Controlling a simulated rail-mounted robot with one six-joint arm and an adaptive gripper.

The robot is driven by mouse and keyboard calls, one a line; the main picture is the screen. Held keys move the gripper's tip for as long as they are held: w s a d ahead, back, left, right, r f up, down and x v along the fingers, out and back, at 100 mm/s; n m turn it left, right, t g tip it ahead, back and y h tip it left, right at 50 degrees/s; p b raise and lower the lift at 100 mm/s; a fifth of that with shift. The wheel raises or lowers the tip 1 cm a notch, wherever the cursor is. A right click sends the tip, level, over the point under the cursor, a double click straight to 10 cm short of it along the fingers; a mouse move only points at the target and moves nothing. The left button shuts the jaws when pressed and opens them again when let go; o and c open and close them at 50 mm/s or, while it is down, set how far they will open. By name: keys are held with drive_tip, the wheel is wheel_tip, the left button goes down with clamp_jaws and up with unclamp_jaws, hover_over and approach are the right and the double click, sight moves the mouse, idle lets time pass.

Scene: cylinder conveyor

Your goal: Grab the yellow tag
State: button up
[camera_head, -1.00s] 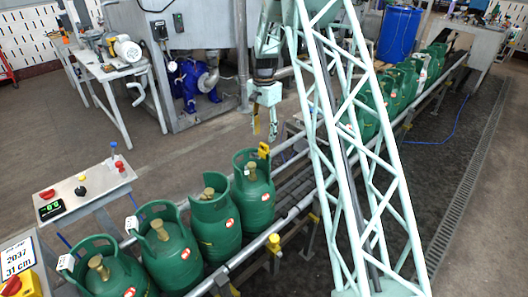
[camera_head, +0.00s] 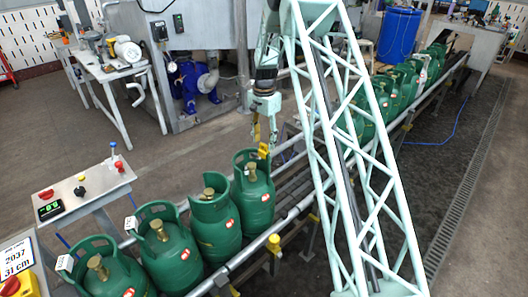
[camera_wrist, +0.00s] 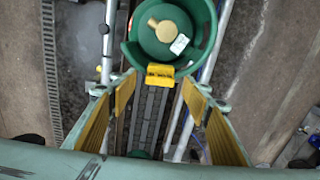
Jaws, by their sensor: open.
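The yellow tag (camera_head: 262,151) hangs at the rim of the collar of the rearmost green cylinder (camera_head: 254,195) in the near row. In the wrist view the tag (camera_wrist: 160,75) sits at the cylinder's edge, just ahead of the gap between the fingers. My gripper (camera_head: 264,142) is open above and beside the tag. Its two yellow-padded fingers show in the wrist view (camera_wrist: 158,90), spread on either side of the tag's line, with nothing held. Whether a fingertip touches the tag cannot be told.
Several green cylinders stand in the near row on the conveyor (camera_head: 290,187), and more stand farther along it. The cylinder below the tag has a white label (camera_wrist: 180,44) on top. A control panel (camera_head: 82,190) stands at left. The conveyor behind the tagged cylinder is clear.

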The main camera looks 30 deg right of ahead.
sight(264, 146)
drive_tip(key=shift+f, duration=1.65)
drive_tip(key=c, duration=0.8)
